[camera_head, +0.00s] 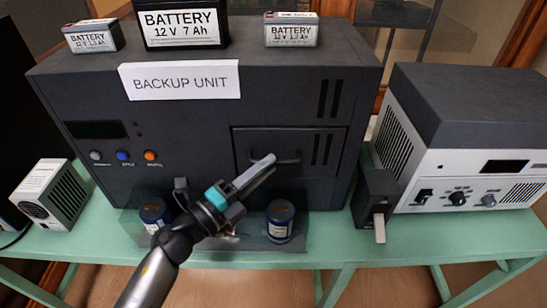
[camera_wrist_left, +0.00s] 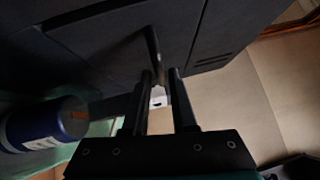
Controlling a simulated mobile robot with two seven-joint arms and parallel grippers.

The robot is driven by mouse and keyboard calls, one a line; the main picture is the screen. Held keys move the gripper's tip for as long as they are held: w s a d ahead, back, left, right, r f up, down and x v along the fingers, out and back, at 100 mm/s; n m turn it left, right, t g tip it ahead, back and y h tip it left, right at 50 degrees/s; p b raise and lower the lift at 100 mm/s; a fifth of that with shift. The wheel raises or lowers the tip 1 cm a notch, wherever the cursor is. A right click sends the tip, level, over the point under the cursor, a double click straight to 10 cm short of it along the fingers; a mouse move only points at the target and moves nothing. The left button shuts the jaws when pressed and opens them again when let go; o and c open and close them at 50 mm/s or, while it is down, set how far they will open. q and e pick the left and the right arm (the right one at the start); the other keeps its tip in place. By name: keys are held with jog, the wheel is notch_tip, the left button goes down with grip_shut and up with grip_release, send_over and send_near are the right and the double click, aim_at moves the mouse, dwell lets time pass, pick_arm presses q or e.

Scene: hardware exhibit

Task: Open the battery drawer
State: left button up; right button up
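The battery drawer (camera_head: 315,170) is a dark panel with a bar handle (camera_head: 290,160) in the lower right front of the dark backup unit (camera_head: 200,120). It looks flush with the front. My left gripper (camera_head: 264,172) reaches up from the lower left, its fingertips at the left part of the handle. In the left wrist view the two fingers (camera_wrist_left: 160,75) stand apart with a gap between them. The handle (camera_wrist_left: 153,45) shows just beyond the tips, roughly in line with the gap; whether they touch it I cannot tell. My right gripper is not in view.
Two blue cans stand in front of the unit, one left (camera_head: 155,214) and one right (camera_head: 280,221) of my gripper. Batteries (camera_head: 182,24) stand on top. A dark box with a pale lever (camera_head: 379,228) and a grey-white device (camera_head: 470,165) are at the right on the green table (camera_head: 450,236).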

aim_at(287, 131)
pick_arm(q)
jog(key=shift+x, duration=1.4)
grip_shut()
jog(key=shift+f, duration=0.1)
dwell(0.4)
